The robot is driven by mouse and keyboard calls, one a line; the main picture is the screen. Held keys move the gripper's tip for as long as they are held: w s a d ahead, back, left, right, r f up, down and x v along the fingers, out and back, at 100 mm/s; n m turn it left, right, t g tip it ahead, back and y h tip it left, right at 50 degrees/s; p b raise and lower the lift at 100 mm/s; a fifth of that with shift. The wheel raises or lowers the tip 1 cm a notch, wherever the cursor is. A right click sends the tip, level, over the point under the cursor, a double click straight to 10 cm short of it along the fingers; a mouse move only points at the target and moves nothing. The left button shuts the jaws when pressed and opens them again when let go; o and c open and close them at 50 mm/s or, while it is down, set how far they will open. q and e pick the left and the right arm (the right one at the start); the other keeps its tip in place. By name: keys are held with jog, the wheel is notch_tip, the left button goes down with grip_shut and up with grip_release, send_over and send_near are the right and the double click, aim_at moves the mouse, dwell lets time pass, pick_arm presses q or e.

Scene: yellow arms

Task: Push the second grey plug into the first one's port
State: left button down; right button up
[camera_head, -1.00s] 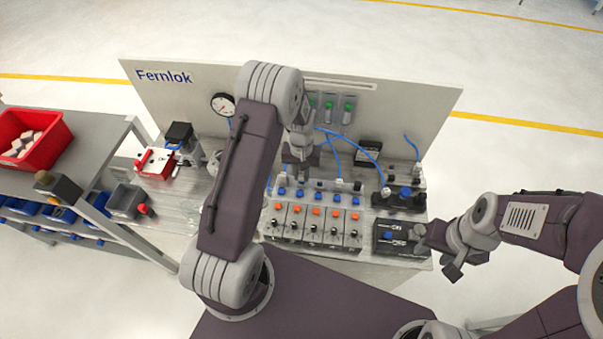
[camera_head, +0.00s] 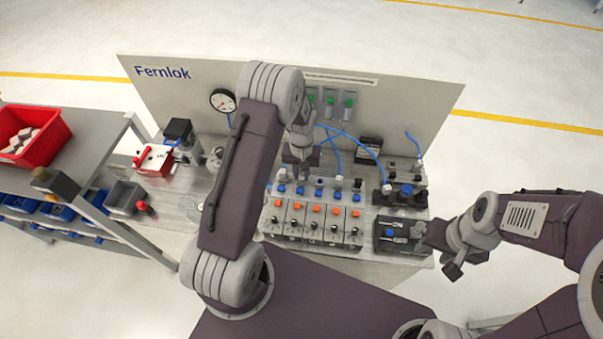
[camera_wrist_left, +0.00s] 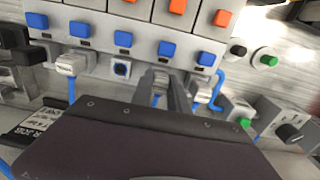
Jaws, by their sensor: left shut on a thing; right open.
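My left gripper (camera_head: 300,172) is over the row of ports on the bench panel. In the left wrist view its fingers (camera_wrist_left: 163,97) are shut on a grey plug (camera_wrist_left: 157,78), at the port row below the blue buttons. How deep this plug sits is hidden by the fingers. Another grey plug (camera_wrist_left: 68,65) with a blue hose stands in the row left of it, past an open port (camera_wrist_left: 121,69). A third grey plug (camera_wrist_left: 203,91) with a blue hose is close on the right. My right gripper (camera_head: 437,252) is open and empty beside the bench's right end.
The panel (camera_head: 313,222) carries orange and blue buttons. A black tray (camera_head: 402,236) lies at its right. Blue hoses (camera_head: 370,154) arch behind. A grey bin (camera_head: 125,196) and a red bin (camera_head: 60,139) are to the left.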

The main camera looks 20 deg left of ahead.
pick_arm(q)
jog(key=c, duration=1.2)
grip_release()
notch_tip(320, 180, up, 9)
jog(key=p, duration=0.7)
jog(key=shift+r, duration=0.2)
jog(key=shift+f, duration=0.2)
